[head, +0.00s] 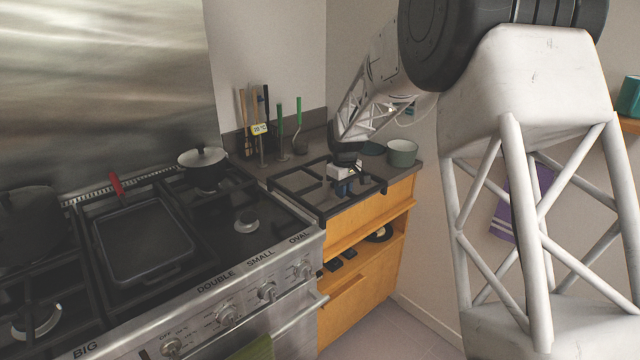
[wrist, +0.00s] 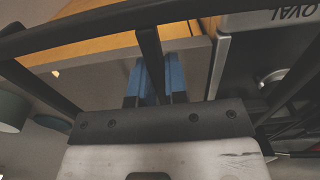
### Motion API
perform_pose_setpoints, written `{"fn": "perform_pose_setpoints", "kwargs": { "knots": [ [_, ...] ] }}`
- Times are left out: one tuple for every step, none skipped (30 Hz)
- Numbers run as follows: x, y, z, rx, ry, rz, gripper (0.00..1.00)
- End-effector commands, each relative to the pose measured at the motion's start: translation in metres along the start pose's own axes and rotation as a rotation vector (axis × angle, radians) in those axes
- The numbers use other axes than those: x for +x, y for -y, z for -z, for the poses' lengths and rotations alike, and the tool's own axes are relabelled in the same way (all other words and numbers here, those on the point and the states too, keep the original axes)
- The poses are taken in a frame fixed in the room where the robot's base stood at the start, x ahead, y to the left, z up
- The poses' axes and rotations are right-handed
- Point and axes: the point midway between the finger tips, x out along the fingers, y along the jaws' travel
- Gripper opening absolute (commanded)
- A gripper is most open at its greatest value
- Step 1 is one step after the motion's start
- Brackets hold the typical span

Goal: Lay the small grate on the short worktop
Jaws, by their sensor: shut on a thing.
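The small grate (head: 290,183), a black square frame with bars, is over the short worktop (head: 416,168) to the right of the stove. Its front edge lies at or past the worktop's front edge. I cannot tell whether it touches the worktop or hangs just above it. My gripper (head: 343,187) points down at the grate's right part. In the wrist view, the blue fingers of my gripper (wrist: 158,82) are shut on a bar of the grate (wrist: 150,50). The worktop's edge (wrist: 195,55) shows beyond the bar.
Several utensils (head: 262,130) stand at the worktop's back. A grey-green bowl (head: 402,153) sits at its right end, close to my gripper.

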Motion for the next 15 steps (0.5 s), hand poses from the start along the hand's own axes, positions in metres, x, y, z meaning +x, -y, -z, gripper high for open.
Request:
{"fn": "perform_pose_setpoints", "kwargs": {
  "knots": [
    [-0.0013, -0.0002, 0.0004, 0.0, -0.002, -0.001, 0.0],
    [-0.0013, -0.0002, 0.0004, 0.0, -0.002, -0.001, 0.0],
    [-0.0013, -0.0001, 0.0004, 0.0, -0.002, -0.001, 0.0],
    [-0.0014, -0.0001, 0.0004, 0.0, -0.002, -0.001, 0.0],
    [-0.0013, -0.0001, 0.0005, 0.0, -0.002, -0.001, 0.0],
    [-0.0013, -0.0001, 0.0004, 0.0, -0.002, -0.001, 0.0],
    [-0.0013, -0.0001, 0.0005, 0.0, -0.002, -0.001, 0.0],
    [-0.0013, -0.0002, 0.0007, 0.0, -0.002, -0.001, 0.0],
    [-0.0012, -0.0005, 0.0011, 0.0, -0.002, -0.001, 0.0],
    [-0.0012, -0.0008, 0.0016, 0.0, -0.002, -0.001, 0.0],
    [-0.0011, -0.0013, 0.0023, 0.0, -0.002, -0.001, 0.0],
    [-0.0011, -0.0021, 0.0036, 0.0, -0.002, -0.001, 0.0],
    [-0.0009, -0.0029, 0.0048, 0.0, -0.002, -0.001, 0.0],
    [-0.0009, -0.0038, 0.0061, 0.0, -0.002, -0.001, 0.0],
    [-0.0007, -0.0052, 0.0083, 0.0, -0.002, -0.001, 0.0]
  ]
}}
